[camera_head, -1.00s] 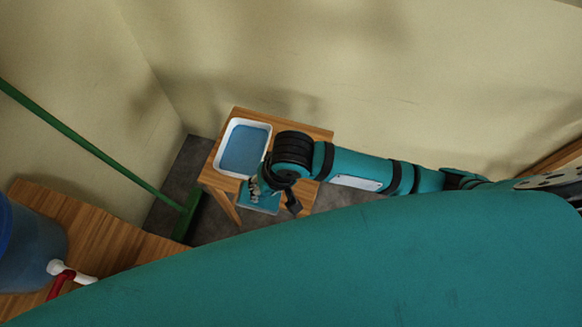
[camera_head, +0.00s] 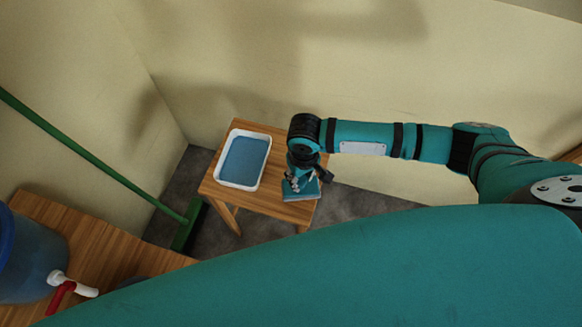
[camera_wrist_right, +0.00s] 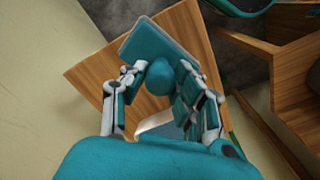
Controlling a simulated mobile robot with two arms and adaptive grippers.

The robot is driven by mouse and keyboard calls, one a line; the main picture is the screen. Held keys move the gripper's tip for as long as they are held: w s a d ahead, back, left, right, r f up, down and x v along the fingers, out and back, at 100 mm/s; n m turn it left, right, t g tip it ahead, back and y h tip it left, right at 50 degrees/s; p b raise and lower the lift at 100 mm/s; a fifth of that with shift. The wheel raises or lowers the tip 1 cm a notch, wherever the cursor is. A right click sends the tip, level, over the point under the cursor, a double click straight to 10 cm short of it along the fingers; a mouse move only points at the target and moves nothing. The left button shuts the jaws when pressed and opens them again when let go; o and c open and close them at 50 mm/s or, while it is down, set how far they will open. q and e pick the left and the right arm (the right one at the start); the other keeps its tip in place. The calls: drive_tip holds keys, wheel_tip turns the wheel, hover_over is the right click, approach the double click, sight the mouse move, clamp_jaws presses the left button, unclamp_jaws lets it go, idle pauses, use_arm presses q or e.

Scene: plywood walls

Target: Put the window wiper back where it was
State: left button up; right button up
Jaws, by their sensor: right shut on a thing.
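The window wiper (camera_head: 299,189) is a teal piece with a flat rectangular plate and a rounded grip. It is over the front right part of the small wooden table (camera_head: 269,204). My right gripper (camera_head: 304,176) is shut on it. In the right wrist view, the fingers of the right gripper (camera_wrist_right: 158,76) close on both sides of the wiper's rounded grip, and its plate (camera_wrist_right: 168,38) sticks out beyond them. I cannot tell whether the plate touches the tabletop. My left gripper is not in view.
A white tray of blue water (camera_head: 244,160) stands on the small table, left of the wiper. A green broom (camera_head: 188,225) leans at the left. A wooden counter (camera_head: 95,245) with a blue water container (camera_head: 28,260) is at front left. Walls stand behind.

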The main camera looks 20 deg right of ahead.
drive_tip(key=shift+w+a+f, duration=0.2)
drive_tip(key=shift+w+f, duration=0.5)
drive_tip(key=shift+w, duration=0.2)
drive_tip(key=shift+w+a+f, duration=0.2)
drive_tip(key=shift+w+f, duration=0.45)
drive_tip(key=shift+w, duration=0.3)
drive_tip(key=shift+w+a+f, duration=0.2)
drive_tip(key=shift+w+f, duration=0.5)
drive_tip(key=shift+w, duration=0.2)
drive_tip(key=o, duration=1)
drive_tip(key=shift+r, duration=0.15)
wheel_tip(320, 180, up, 12)
